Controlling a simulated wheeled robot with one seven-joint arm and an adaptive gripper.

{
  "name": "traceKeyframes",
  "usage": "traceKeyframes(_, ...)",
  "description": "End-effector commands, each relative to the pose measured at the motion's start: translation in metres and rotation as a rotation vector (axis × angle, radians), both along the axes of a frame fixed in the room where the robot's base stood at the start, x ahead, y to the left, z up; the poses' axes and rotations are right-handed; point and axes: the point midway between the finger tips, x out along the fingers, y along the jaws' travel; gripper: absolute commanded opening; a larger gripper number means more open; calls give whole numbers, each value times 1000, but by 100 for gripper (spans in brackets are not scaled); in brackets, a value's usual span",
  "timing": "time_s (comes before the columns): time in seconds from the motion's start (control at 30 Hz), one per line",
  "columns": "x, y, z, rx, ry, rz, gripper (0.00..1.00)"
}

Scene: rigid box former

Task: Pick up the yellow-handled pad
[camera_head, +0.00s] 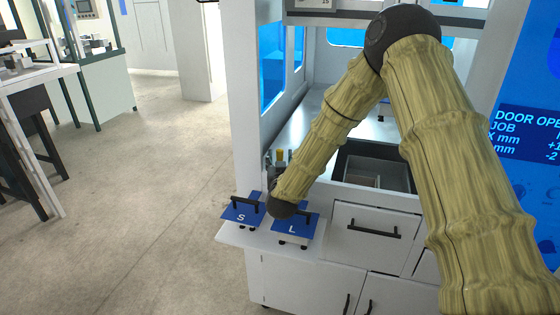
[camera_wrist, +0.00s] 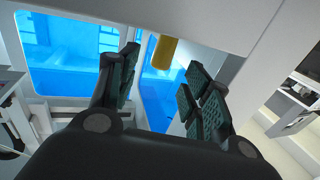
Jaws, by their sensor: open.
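The yellow handle of the pad (camera_head: 281,155) shows small in the head view, just beyond my gripper (camera_head: 274,168). In the wrist view the yellow handle (camera_wrist: 163,52) is a short upright cylinder near the top, in line with the gap between my fingers (camera_wrist: 163,75). My gripper is open and empty, with its dark green ribbed finger pads apart. The handle appears beyond the fingertips, and I see no contact. The rest of the pad is hidden in both views.
Two blue plates with black handles, marked S (camera_head: 241,217) and L (camera_head: 291,227), sit on a white ledge (camera_head: 262,242) below my wrist. An open bin (camera_head: 378,170) lies to the right. White machine posts and blue windows surround the work area.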

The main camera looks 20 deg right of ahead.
Motion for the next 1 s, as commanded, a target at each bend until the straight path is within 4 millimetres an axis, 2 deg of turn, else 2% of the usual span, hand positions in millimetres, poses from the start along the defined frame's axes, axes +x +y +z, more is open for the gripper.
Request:
traceKeyframes(0.4, 48, -14, 1, 0, 1, 0, 49)
traceKeyframes(0.77, 55, -16, 0, 0, 0, 0, 49)
traceKeyframes(1.0, 55, -16, 0, 0, 0, 0, 5)
